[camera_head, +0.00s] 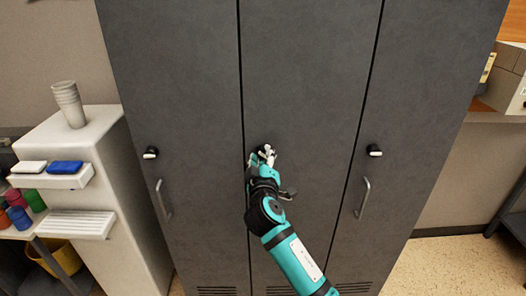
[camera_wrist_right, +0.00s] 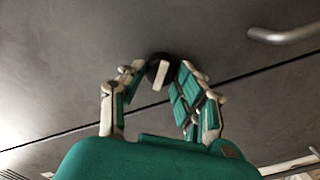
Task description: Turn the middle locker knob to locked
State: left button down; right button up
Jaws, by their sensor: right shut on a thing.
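The dark grey locker bank (camera_head: 308,60) has three doors. My right gripper (camera_head: 264,153) is at the middle door, near its left edge, and hides most of the middle knob in the head view. In the right wrist view the middle knob (camera_wrist_right: 159,71) is a black round base with a white grip bar, slightly tilted from the bar's long axis upright. The right gripper's fingers (camera_wrist_right: 160,82) are on both sides of it and shut on it. My left gripper is not in view.
The left knob (camera_head: 150,153) and right knob (camera_head: 374,151) sit on the outer doors, each above a handle (camera_head: 363,198). A white water dispenser (camera_head: 125,170) with stacked cups (camera_head: 69,103) stands at the left. Boxes (camera_head: 508,80) are at the right.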

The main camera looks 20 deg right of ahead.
jog(key=n+p, duration=0.2)
jog(key=n, duration=0.2)
jog(key=shift+n+p, duration=0.3)
jog(key=shift+f+n+p, duration=0.1)
jog(key=shift+n+p, duration=0.75)
jog(key=shift+n, duration=0.65)
jog(key=o, duration=1.1)
jog(key=shift+o, duration=0.2)
jog(key=shift+s+a, duration=0.1)
jog(key=v, duration=1.2)
